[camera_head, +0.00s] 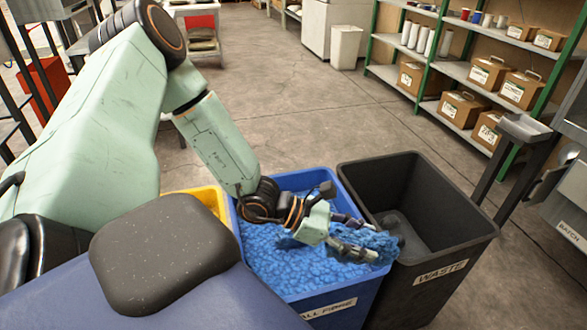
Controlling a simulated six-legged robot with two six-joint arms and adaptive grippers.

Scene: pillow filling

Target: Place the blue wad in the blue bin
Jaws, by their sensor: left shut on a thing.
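The blue bin (336,182) stands in the lower middle of the head view and is filled with loose blue fibre (277,262). My left arm reaches over it from the upper left. My left gripper (362,240) is shut on the blue wad (378,243), at the bin's right side by the rim next to the waste bin. The wad looks shaggy and overlaps the rim in view. I cannot tell whether it touches the fibre below. The gripper partly hides the wad. My right gripper is not in view.
A dark waste bin (440,195), mostly empty, stands against the blue bin's right side. A yellow bin (206,199) is partly hidden on its left. Green-framed shelves (430,75) with boxes and spools stand at the back right. The floor behind the bins is clear.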

